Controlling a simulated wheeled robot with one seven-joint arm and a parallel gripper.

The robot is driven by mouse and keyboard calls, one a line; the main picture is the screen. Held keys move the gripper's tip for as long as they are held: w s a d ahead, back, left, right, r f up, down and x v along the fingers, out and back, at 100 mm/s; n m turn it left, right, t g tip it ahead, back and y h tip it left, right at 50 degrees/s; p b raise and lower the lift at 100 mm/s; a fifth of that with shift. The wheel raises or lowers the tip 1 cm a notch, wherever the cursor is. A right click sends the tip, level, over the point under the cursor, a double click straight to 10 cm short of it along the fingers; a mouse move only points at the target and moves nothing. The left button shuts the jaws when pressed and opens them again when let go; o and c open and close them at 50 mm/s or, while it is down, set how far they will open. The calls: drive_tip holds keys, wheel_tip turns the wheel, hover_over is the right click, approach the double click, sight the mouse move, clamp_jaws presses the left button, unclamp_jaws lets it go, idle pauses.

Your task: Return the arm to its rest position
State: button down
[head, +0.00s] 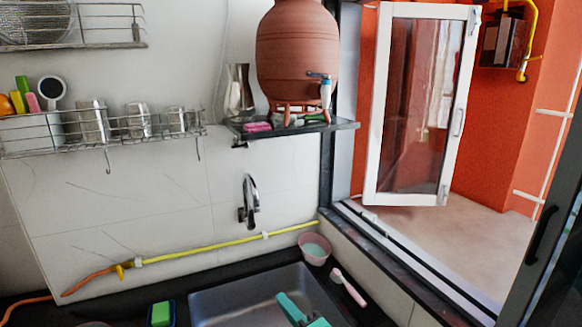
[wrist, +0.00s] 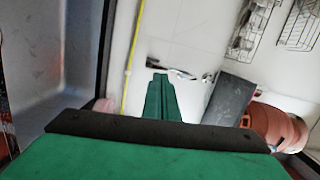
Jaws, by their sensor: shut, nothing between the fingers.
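My gripper (head: 300,310) shows as teal-green parts at the bottom edge of the head view, over the sink. In the wrist view its green fingers (wrist: 160,97) lie together, shut with nothing between them. The wall with the faucet lies beyond them. The rest of my arm is outside the head view. The brown clay waterpot (head: 297,52) stands upright on a dark wall shelf (head: 345,125), well above and apart from my gripper. A small tap (head: 325,90) is on its front. The pot also shows at the lower right of the wrist view (wrist: 272,124).
The metal sink (head: 235,300) is below my gripper. A curved faucet (head: 250,200) juts from the wall. A pink bowl (head: 314,242) and a pink-handled brush (head: 349,288) lie right of the sink. A wire rack (head: 60,140) holds cups at left. An open window (head: 375,100) is at right.

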drive_tip(key=s+f+h, duration=0.8)
drive_tip(key=s+f, duration=1.1)
drive_tip(key=f, duration=0.3)
drive_tip(key=s+r+n+h, duration=0.1)
drive_tip(key=s+r+n, duration=0.2)
drive_tip(key=s+n, duration=0.7)
drive_tip(key=s, duration=1.5)
drive_tip(key=shift+d+r+n+h, duration=0.15)
drive_tip(key=shift+d+n+h, duration=0.15)
drive_tip(key=shift+d, duration=0.05)
drive_tip(key=shift+s+d, duration=0.15)
drive_tip(key=shift+d, duration=0.2)
